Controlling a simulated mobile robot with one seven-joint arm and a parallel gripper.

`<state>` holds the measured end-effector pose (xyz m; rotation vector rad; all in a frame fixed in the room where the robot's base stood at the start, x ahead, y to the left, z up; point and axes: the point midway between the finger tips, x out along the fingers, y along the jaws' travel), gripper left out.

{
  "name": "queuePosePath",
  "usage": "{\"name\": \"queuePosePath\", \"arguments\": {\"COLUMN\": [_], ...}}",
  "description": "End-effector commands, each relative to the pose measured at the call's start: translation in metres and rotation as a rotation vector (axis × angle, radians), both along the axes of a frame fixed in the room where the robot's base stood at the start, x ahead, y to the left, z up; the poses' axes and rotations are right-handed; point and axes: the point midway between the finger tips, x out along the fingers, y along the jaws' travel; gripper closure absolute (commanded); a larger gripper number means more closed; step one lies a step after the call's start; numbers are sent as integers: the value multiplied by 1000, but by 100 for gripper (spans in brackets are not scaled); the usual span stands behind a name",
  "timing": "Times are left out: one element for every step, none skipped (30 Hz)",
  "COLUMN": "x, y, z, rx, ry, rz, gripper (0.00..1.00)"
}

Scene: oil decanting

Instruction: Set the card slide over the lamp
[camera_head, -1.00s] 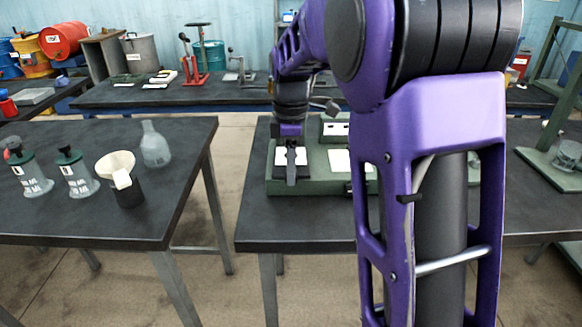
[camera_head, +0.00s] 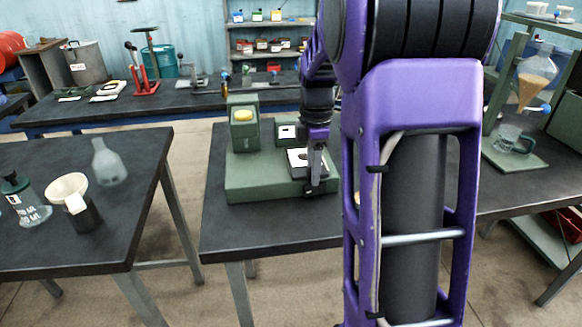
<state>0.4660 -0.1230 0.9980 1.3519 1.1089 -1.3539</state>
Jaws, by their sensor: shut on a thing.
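My gripper (camera_head: 316,190) is shut at the front right of a green bench unit (camera_head: 265,185), its fingers at the right edge of a dark slide with a white card face (camera_head: 298,157). The slide lies on the unit's top, towards its right end, and a dark spot shows on the white face. I cannot make out a lamp for certain. A yellow round piece (camera_head: 243,115) sits on the unit's tall left block. The slide's right side is partly hidden by my gripper.
A small dark-framed white panel (camera_head: 287,132) stands behind the slide. The left table holds a funnel on a dark cup (camera_head: 70,190) and glass flasks (camera_head: 107,160). A stand with an amber-filled funnel (camera_head: 535,75) is at right.

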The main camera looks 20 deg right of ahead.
Motion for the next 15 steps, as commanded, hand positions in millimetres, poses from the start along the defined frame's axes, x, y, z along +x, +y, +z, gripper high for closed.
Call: {"name": "queuePosePath", "arguments": {"x": [-1,-1,-2,-2,-2,-2,-2,-2,-2,-2,-2,-2,-2,-2,-2], "y": [-4,-6,-8,-9,-9,-10,-10,-11,-11,-11,-11,-11,-12,-12,-12], "z": [1,1,1,1,0,0,0,0,0,0,0,0,0,0,0], "rx": [1,1,1,1,1,1,1,0,0,-1,-1,-1,-2,-2,-2], "ry": [1,1,1,1,0,0,0,0,0,0,0,0,0,0,0], "rz": [-2,-1,-1,0,0,0,0,0,0,0,0,0,-1,-1,-1], "gripper": [100,100,100,100,100,100,100,100,100,100,100,100,100,100,53]}}
